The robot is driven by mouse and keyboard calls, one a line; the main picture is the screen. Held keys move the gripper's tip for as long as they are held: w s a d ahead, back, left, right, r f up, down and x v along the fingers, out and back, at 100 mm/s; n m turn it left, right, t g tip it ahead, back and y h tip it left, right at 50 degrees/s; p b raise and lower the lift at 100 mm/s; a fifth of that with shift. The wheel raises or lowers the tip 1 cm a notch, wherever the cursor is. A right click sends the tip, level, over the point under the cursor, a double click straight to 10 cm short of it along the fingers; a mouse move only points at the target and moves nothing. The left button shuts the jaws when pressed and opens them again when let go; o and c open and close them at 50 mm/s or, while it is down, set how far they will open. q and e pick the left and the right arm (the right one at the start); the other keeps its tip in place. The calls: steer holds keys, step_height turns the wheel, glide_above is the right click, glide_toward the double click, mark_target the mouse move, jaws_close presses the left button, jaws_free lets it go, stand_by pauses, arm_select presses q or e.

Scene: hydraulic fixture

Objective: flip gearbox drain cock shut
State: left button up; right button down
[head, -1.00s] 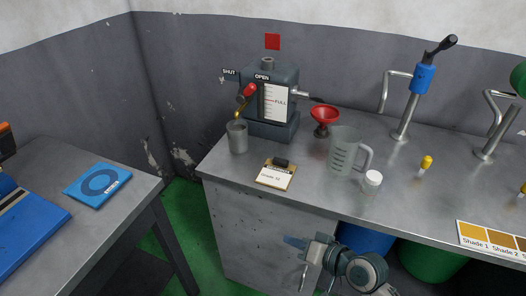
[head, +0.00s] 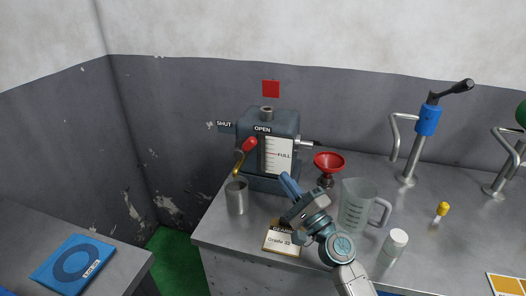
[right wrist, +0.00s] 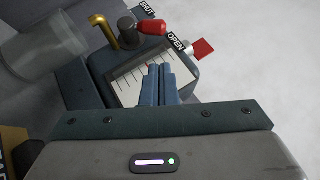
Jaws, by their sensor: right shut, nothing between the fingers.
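The gearbox (head: 285,122) is a dark blue-grey block on the bench, with a white level scale (head: 278,158) marked FULL. Its drain cock has a red-tipped lever (head: 249,145) on the left side, near the OPEN label (head: 262,129); the SHUT label (head: 224,124) is further left. My right gripper (head: 288,180) is shut and empty, in front of the gearbox's lower part. My left gripper is not in view.
A red funnel (head: 329,163), a clear measuring jug (head: 357,207) and a white-capped bottle (head: 395,243) stand right of my right arm. Hand pumps (head: 425,122) stand further right.

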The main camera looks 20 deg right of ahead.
mark_target(247, 145)
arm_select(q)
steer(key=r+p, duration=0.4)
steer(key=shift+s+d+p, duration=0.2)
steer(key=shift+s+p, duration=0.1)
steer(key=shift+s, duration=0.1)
arm_select(e)
steer(key=x, duration=1)
steer(key=shift+a, duration=0.1)
